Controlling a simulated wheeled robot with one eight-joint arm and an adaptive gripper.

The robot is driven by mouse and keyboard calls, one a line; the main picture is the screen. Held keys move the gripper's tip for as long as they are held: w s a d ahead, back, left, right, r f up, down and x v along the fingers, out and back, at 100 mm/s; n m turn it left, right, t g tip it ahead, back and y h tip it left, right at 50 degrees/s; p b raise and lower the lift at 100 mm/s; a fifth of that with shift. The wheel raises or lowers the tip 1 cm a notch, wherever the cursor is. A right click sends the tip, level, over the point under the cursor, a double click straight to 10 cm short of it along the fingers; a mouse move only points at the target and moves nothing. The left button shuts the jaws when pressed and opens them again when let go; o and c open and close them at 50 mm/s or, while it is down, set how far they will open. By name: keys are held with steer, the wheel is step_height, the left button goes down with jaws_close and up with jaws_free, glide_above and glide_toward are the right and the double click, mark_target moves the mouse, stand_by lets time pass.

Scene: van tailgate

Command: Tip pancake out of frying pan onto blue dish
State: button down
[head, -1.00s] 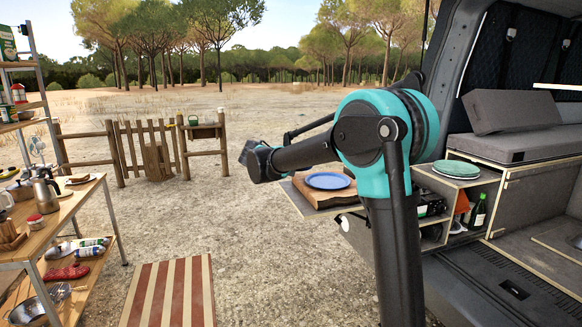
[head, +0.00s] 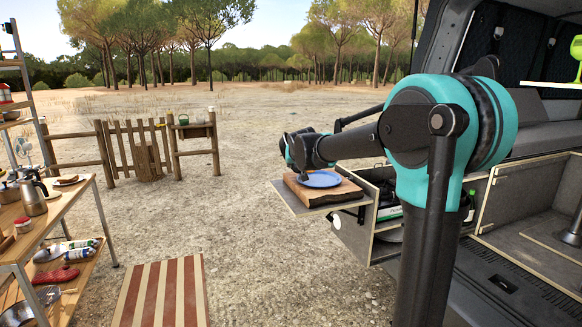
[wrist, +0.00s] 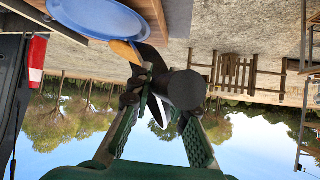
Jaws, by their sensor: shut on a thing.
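My gripper (wrist: 160,106) is shut on the dark handle of the frying pan (wrist: 152,58) in the wrist view, which looks upside down. The pan is steeply tilted and seen nearly edge-on. A tan pancake (wrist: 124,50) shows at the pan's edge, overlapping the rim of the blue dish (wrist: 95,15) in the picture. I cannot tell whether the pancake touches the dish. In the head view the blue dish (head: 322,180) lies on a wooden board, with my arm's end just above and left of it. The pancake cannot be made out there.
The wooden board (head: 345,192) rests on a pull-out shelf (head: 292,207) at the van's tailgate. A green bottle (head: 471,206) stands inside the van. A table (head: 60,205) with kettles stands at left. Open gravel and a striped mat (head: 160,290) lie between.

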steer(key=shift+d+r+m+t+y, duration=0.3)
steer(key=shift+d+r+m+y, duration=0.15)
steer(key=shift+m+y, duration=0.4)
steer(key=shift+a+r+m+y, duration=0.35)
steer(key=shift+a+r+y, duration=0.1)
steer(key=shift+r, duration=0.05)
stand_by(0.6)
